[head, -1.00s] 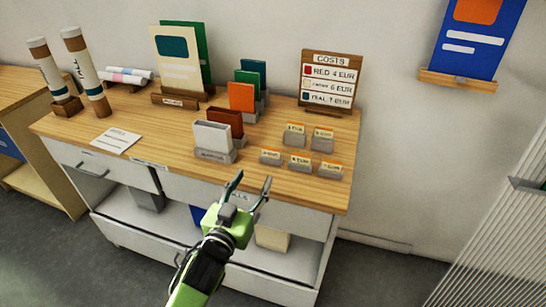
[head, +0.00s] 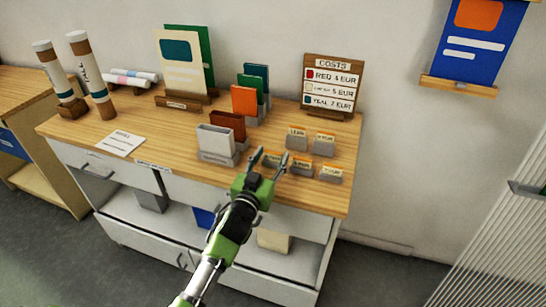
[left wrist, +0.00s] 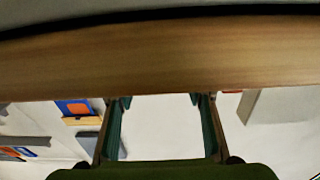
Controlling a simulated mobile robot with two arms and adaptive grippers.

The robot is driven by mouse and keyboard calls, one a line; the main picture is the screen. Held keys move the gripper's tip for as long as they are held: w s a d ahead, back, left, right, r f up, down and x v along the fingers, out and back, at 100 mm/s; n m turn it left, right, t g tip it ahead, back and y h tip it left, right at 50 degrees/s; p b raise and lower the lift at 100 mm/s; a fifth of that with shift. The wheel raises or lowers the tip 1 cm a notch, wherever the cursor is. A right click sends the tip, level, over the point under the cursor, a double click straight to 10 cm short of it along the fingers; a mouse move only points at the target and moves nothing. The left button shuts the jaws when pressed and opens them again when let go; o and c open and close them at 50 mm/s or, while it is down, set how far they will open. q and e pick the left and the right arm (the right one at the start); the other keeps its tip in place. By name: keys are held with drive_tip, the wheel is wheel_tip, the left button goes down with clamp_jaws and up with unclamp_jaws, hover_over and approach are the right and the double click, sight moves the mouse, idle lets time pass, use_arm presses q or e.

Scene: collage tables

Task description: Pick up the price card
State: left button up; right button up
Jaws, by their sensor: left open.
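Several small price cards with orange top edges stand in grey holders at the right of the wooden counter. In the head view, one price card (head: 296,132) is at the back left of the group, another (head: 325,138) is beside it, and a front right one (head: 331,169) is clear of my arm. My left gripper (head: 270,155) is open, its fingertips overlapping the front left cards in the picture and partly hiding them. Contact cannot be told. In the left wrist view, the open fingers (left wrist: 162,103) have nothing visible between them; no price card can be made out there.
The counter (head: 150,110) also bears a costs sign (head: 333,83), a white card in a grey holder (head: 215,140), coloured cards in holders (head: 244,100), and tall rolls (head: 92,78) at the left. A flat paper (head: 118,143) lies at the front left.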

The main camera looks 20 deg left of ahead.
use_arm(q)
drive_tip(key=shift+w, duration=1.05)
drive_tip(key=c, duration=0.6)
drive_tip(key=shift+o, duration=0.2)
